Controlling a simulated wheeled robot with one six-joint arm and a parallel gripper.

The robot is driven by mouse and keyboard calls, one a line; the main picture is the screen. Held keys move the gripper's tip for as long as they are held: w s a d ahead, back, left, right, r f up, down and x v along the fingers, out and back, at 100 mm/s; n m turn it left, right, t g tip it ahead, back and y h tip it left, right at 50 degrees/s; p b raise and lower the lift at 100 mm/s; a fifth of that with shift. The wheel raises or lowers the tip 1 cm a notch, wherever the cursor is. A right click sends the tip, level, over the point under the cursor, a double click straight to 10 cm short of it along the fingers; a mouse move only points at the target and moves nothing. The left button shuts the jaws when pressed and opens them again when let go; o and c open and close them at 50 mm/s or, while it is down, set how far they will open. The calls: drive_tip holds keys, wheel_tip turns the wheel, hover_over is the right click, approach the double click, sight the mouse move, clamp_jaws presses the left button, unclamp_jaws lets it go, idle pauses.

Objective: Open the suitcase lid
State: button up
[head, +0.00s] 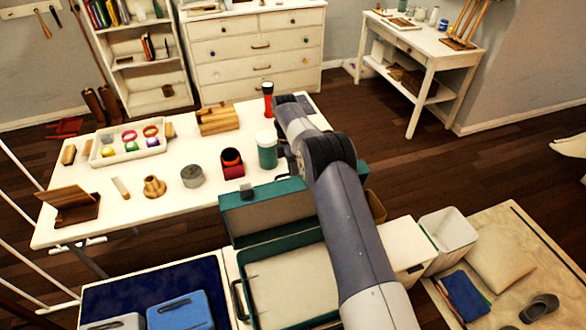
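The teal suitcase (284,252) lies in front of the white table, with its cream inside showing. Its lid (262,212) stands raised at the far side, tilted up against the table's near edge, with a dark latch on its top rim. A dark handle shows on the left side of the base. My arm reaches up across the right part of the suitcase and hides some of the lid and base. The fingers of my gripper do not show; they are hidden beyond my arm. I cannot tell whether anything touches the lid.
The white table (110,195) holds a green jar (267,150), a grey tin (192,176), a red box (232,165), a wooden stand and a tray of coloured rings. Blue items lie left of the suitcase. A white bin (448,238) and a cushion stand right.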

drive_tip(key=shift+o, duration=1.1)
drive_tip(key=shift+r, duration=0.3)
drive_tip(key=p+v, duration=0.7)
drive_tip(key=p, duration=0.1)
drive_tip(key=shift+r, duration=0.2)
drive_tip(key=shift+c, duration=0.2)
